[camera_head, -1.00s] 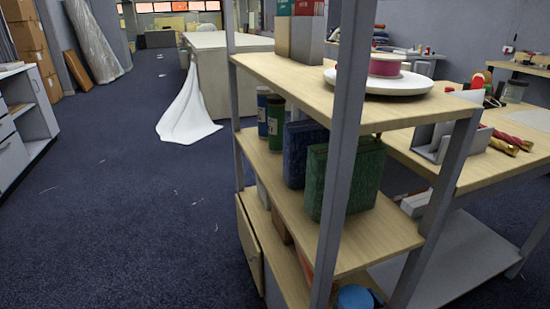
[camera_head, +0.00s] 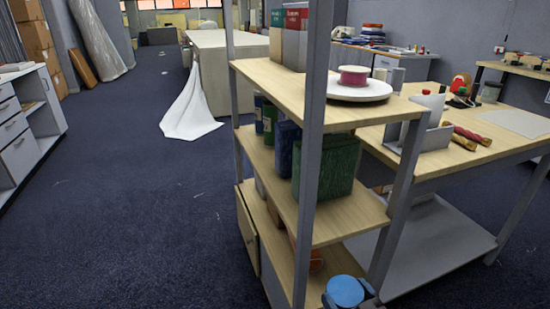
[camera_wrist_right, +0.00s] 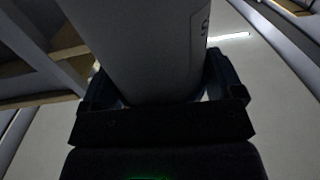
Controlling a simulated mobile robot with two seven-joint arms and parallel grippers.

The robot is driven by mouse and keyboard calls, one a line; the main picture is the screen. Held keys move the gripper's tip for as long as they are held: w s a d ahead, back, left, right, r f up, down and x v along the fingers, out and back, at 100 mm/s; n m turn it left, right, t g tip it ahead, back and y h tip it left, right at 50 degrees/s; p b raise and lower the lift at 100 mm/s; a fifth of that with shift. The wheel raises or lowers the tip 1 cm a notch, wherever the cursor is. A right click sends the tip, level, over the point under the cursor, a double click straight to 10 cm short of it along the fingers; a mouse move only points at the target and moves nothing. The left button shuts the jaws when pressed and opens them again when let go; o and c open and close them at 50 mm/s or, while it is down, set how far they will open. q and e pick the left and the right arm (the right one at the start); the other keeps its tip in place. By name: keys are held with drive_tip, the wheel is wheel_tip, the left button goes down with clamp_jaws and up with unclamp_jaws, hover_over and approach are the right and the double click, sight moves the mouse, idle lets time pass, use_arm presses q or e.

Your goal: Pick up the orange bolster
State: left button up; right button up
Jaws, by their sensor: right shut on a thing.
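An orange thing (camera_head: 316,261) shows in part on the lowest shelf of the rack in the head view; the post and shelf above hide much of it, so I cannot tell if it is the bolster. My right gripper (camera_head: 346,300) is at the bottom edge of the head view, beside the rack, at a round blue top. In the right wrist view my right gripper (camera_wrist_right: 160,85) is shut on a grey cylinder (camera_wrist_right: 145,45) with a small dark mark on its side. My left gripper is not in view.
The wooden rack (camera_head: 283,78) holds books (camera_head: 290,35), a white plate (camera_head: 358,89) with a pink spool, and a green box (camera_head: 338,168). A worktable (camera_head: 437,172) stands at the right. The blue carpet (camera_head: 120,220) at the left is open floor.

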use_arm(q)
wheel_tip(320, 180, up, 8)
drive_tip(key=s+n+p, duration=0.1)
drive_tip(key=p, duration=1.1)
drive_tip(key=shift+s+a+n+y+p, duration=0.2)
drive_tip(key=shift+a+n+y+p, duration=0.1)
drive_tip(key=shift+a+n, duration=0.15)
use_arm(e)
drive_tip(key=s+d+r+m+h, duration=0.1)
drive_tip(key=s+r+h, duration=0.1)
drive_tip(key=s+r, duration=0.3)
drive_tip(key=s+d+r+m+t+h, duration=0.1)
drive_tip(key=s+r, duration=0.4)
drive_tip(key=r, duration=0.7)
drive_tip(key=s+d+r+m+h, duration=0.2)
drive_tip(key=s+r, duration=0.4)
drive_tip(key=r, duration=0.3)
drive_tip(key=shift+d+r+h, duration=0.35)
drive_tip(key=shift+d+h, duration=0.2)
drive_tip(key=shift+h, duration=0.35)
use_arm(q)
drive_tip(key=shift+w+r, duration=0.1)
